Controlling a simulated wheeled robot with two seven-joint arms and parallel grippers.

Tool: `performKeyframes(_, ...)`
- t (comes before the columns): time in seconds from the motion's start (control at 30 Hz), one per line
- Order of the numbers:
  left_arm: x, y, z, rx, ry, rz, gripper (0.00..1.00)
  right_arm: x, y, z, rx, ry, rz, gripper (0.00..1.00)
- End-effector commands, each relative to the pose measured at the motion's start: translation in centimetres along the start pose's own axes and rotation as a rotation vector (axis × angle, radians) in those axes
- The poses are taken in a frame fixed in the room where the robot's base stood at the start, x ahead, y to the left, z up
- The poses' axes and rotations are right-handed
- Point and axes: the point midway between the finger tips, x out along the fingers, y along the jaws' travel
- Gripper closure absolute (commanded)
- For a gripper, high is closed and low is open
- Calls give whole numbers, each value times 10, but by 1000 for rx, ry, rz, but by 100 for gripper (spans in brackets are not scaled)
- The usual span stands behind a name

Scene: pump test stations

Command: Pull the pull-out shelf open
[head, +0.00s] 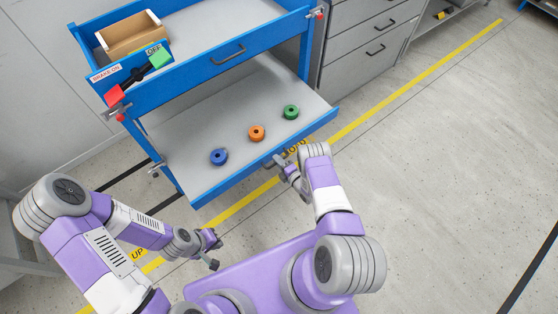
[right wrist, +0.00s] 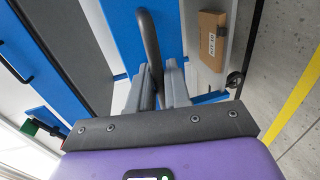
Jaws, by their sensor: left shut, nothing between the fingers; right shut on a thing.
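The pull-out shelf (head: 210,180) is the lower grey shelf with a blue front edge in the head view. It juts out from the blue cart towards me. Blue (head: 219,157), orange (head: 257,133) and green (head: 291,112) ring-shaped parts sit apart on it.
The blue cart has an upper drawer with a handle (head: 228,54), a brake lever with a green end (head: 159,57), and an open cardboard box (head: 132,36). Grey drawer cabinets (head: 365,45) stand to the right. The floor at right (head: 450,150) is clear.

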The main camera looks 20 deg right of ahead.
Motion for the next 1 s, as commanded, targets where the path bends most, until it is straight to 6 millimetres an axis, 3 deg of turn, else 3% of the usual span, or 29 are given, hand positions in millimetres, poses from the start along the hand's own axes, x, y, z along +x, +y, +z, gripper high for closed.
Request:
performKeyframes(0.03,0,0,0,0,0,0,100,0,0,0,-1,1,-1,100)
performKeyframes(0.07,0,0,0,0,0,0,100,0,0,0,-1,1,-1,81)
performKeyframes(0.13,0,0,0,0,0,0,100,0,0,0,-1,1,-1,70)
performKeyframes(0.47,-1,0,0,0,0,0,100,-3,0,0,0,0,-2,70)
performKeyframes(0.8,-19,7,1,0,0,0,100,-55,1,0,2,-1,-4,70)
performKeyframes(1.0,-23,9,1,0,0,0,100,-74,0,0,1,1,-2,70)
